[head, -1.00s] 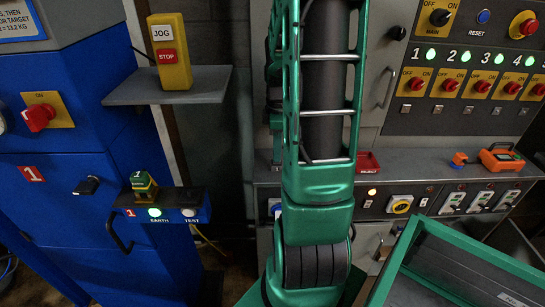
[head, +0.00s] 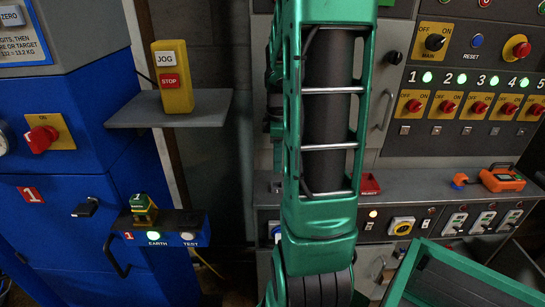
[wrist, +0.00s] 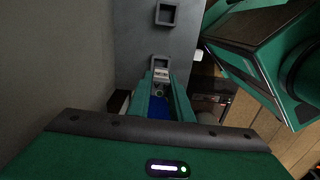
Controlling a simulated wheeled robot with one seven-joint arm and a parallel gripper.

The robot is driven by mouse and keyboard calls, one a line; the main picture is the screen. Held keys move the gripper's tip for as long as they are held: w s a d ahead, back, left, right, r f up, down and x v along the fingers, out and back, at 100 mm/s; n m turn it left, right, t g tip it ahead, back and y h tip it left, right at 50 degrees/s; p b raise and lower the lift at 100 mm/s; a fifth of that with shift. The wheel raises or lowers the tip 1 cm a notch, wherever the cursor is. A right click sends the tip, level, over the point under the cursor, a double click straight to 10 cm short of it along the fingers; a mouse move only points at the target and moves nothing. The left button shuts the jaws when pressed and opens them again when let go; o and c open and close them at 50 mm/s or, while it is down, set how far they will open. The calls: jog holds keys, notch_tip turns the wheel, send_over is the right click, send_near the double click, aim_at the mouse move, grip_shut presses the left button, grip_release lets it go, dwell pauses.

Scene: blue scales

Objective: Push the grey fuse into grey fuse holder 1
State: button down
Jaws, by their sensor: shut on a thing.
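In the wrist view my gripper (wrist: 160,80) is shut on the grey fuse (wrist: 160,74), a small pale grey piece between the tips of the two green fingers. A square grey fuse holder (wrist: 160,60) with a dark opening lies directly beyond the fuse. The fuse overlaps its near edge in the picture, and I cannot tell whether it is inside or only in front. A second square holder (wrist: 166,14) is farther up on the same grey surface. No number shows on either holder. In the head view my arm hides the gripper and fuse.
A grey shelf (head: 430,184) with a red tray (head: 370,184) and an orange device (head: 502,178) runs below the switch panel. A green-framed bin (head: 465,280) stands at lower right. A blue cabinet (head: 75,220) and yellow jog box (head: 173,77) are at left.

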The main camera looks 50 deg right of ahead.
aim_at(277, 174)
jog(key=shift+f, duration=2)
jog(key=shift+f, duration=1.2)
dwell(0.4)
jog(key=c, duration=1.5)
grip_release()
jog(key=shift+r, duration=0.2)
notch_tip(277, 174, up, 10)
jog(key=shift+r, duration=0.2)
